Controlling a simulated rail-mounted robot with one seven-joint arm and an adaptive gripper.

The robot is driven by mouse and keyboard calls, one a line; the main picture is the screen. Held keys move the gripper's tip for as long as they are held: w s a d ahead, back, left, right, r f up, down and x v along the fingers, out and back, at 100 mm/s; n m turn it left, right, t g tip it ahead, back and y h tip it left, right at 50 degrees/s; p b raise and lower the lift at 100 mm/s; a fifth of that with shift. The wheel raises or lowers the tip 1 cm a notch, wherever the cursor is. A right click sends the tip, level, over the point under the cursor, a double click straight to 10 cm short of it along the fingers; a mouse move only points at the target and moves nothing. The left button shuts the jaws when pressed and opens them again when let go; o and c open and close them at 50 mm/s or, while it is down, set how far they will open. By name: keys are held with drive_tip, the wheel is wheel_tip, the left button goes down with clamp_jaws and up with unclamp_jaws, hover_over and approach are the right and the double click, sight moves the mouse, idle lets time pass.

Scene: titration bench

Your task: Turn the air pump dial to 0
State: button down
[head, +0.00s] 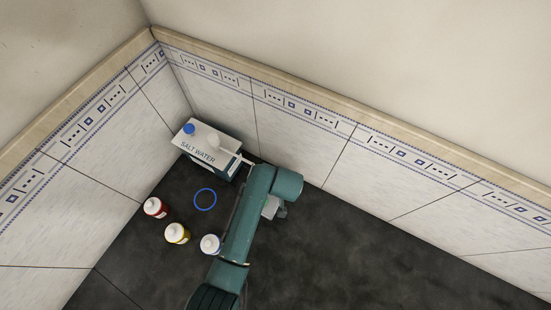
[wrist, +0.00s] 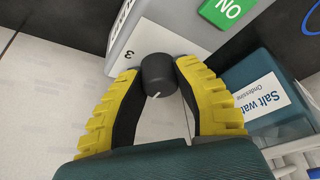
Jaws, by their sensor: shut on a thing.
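The dial (wrist: 157,72) is a black round knob with a short white pointer line on its near side, seen in the wrist view. It sits on a pale grey housing (wrist: 175,30) with a "3" printed left of the knob. My gripper (wrist: 156,66) has yellow ribbed fingers, one on each side of the dial, shut on it. The printed 0 cannot be made out. In the head view my arm covers the dial, and the fingers do not show there.
A green "ON" mark (wrist: 228,10) lies close by. A teal "Salt water" container (wrist: 262,85) stands right of my fingers.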

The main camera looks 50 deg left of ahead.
drive_tip(key=n+g, duration=0.1)
drive_tip(key=n, duration=0.2)
drive_tip(key=shift+f, duration=0.15)
drive_tip(key=n+g+b, duration=0.1)
drive_tip(key=n, duration=0.2)
drive_tip(key=shift+f+n+b, duration=0.1)
drive_tip(key=shift+n+b, duration=0.2)
drive_tip(key=shift+b, duration=0.05)
drive_tip(key=n+g+b, duration=0.1)
drive_tip(key=n+b, duration=0.1)
drive_tip(key=n, duration=0.1)
drive_tip(key=shift+g, duration=0.4)
drive_tip(key=shift+n+g+h+b, duration=0.45)
drive_tip(key=shift+n+b, duration=0.45)
drive_tip(key=shift+n, duration=0.8)
drive_tip(key=c, duration=0.7)
unclamp_jaws()
drive_tip(key=shift+c, duration=0.2)
drive_tip(key=shift+r, duration=0.2)
drive_tip(key=shift+r, duration=0.1)
